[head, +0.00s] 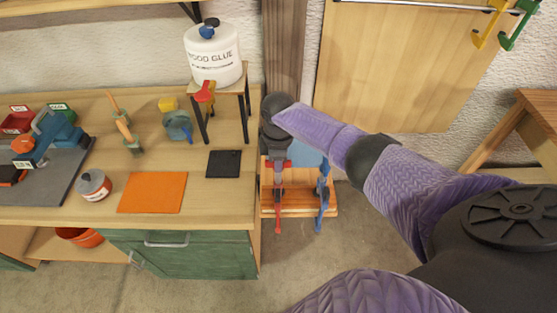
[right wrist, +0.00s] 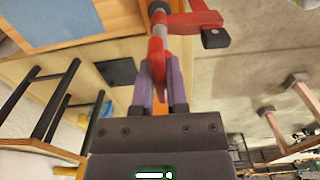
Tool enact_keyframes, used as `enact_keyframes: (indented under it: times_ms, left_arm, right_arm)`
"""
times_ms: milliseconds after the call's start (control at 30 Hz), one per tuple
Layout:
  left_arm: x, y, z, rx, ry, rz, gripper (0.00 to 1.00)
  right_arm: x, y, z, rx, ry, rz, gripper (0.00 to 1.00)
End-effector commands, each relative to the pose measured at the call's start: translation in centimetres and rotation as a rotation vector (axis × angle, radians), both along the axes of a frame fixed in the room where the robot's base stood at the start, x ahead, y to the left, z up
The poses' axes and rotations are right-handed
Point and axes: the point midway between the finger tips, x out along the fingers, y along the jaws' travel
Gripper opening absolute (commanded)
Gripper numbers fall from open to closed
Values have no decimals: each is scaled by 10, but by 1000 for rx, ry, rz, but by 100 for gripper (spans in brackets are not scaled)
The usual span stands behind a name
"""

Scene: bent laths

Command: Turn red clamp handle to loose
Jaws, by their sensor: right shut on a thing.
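A red clamp (head: 278,208) stands at the low wooden rack beside the bench's right end. A blue clamp (head: 322,195) stands just to its right. My right gripper (head: 278,160) reaches down over the red clamp, and my wrist hides much of its top in the head view. In the right wrist view the purple fingers are shut on the red clamp handle (right wrist: 156,62). The clamp's red jaw with a dark pad (right wrist: 214,38) shows beyond the fingertips. I cannot tell how tight the clamp is. My left gripper is not in view.
The bench (head: 230,200) is close on the left of my right arm. On it are a glue jug (head: 213,60) on a small stand, an orange mat (head: 152,192) and a black mat (head: 224,164). A wooden trestle (head: 530,120) stands at right. Floor lies clear below the rack.

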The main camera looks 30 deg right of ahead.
Motion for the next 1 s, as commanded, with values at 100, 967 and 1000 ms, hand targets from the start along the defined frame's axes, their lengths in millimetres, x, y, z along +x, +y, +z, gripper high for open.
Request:
enact_keyframes:
  times_ms: [100, 967, 1000]
  left_arm:
    - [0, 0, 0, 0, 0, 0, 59]
    - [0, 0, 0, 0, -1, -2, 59]
    - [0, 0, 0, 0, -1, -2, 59]
  right_arm:
    - [1, 0, 1, 0, -1, 26, 0]
    - [1, 0, 1, 0, -4, 47, 53]
    - [1, 0, 1, 1, -3, 47, 53]
